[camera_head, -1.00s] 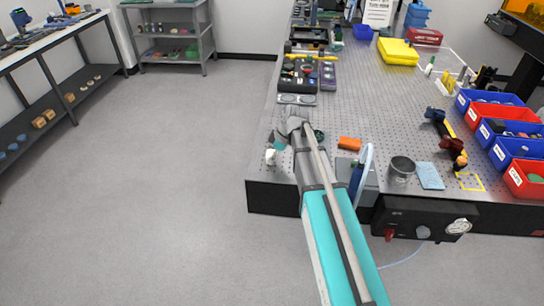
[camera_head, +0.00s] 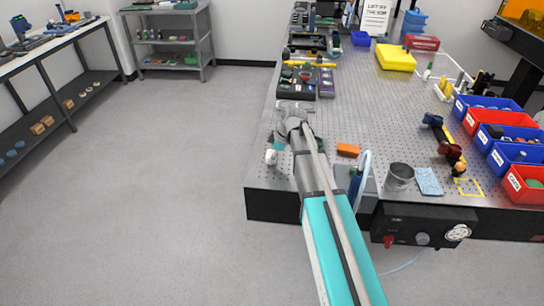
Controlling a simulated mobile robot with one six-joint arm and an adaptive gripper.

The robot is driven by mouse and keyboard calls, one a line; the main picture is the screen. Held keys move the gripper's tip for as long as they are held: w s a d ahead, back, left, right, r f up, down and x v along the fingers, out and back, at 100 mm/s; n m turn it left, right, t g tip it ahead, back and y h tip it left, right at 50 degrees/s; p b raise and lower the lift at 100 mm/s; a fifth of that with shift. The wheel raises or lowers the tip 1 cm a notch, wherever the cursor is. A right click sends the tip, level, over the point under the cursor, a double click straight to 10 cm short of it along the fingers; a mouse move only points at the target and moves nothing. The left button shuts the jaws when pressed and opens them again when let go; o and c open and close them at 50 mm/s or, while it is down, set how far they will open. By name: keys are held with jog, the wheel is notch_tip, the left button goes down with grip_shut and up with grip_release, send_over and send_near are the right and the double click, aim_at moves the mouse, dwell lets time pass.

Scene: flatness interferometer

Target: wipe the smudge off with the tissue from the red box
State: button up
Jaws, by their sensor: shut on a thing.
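My arm reaches over the near left corner of the perforated bench. My gripper (camera_head: 275,151) is small in view and partly hidden by my wrist, to the left of it. It is shut on a small white piece (camera_head: 271,158) that looks like the tissue. Whether this piece touches the bench top I cannot tell. A red box (camera_head: 422,42) stands at the back right of the bench. Round pale discs (camera_head: 296,105) lie just beyond my wrist. I cannot make out a smudge at this size.
An orange block (camera_head: 348,150), a metal cup (camera_head: 399,176) and a blue speckled pad (camera_head: 429,181) lie right of my arm. Labelled red and blue bins (camera_head: 524,184) line the right edge. A dark tray (camera_head: 297,83) stands beyond the discs. The bench middle is largely clear.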

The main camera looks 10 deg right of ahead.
jog(key=shift+w+d+f, duration=0.1)
jog(key=shift+w+d, duration=0.2)
jog(key=shift+w, duration=0.6)
jog(key=shift+w+d, duration=0.3)
jog(key=shift+w, duration=0.55)
jog(key=shift+w+d, duration=0.3)
jog(key=shift+w, duration=0.65)
jog(key=shift+w+d, duration=0.25)
jog(key=shift+w, duration=0.65)
jog(key=shift+s+d, duration=0.15)
jog(key=shift+d, duration=0.05)
jog(key=shift+s+a, duration=0.1)
jog(key=shift+s, duration=0.35)
jog(key=shift+s+a, duration=0.25)
jog(key=shift+s, duration=0.45)
jog(key=shift+s+a, duration=0.2)
jog(key=shift+s, duration=0.45)
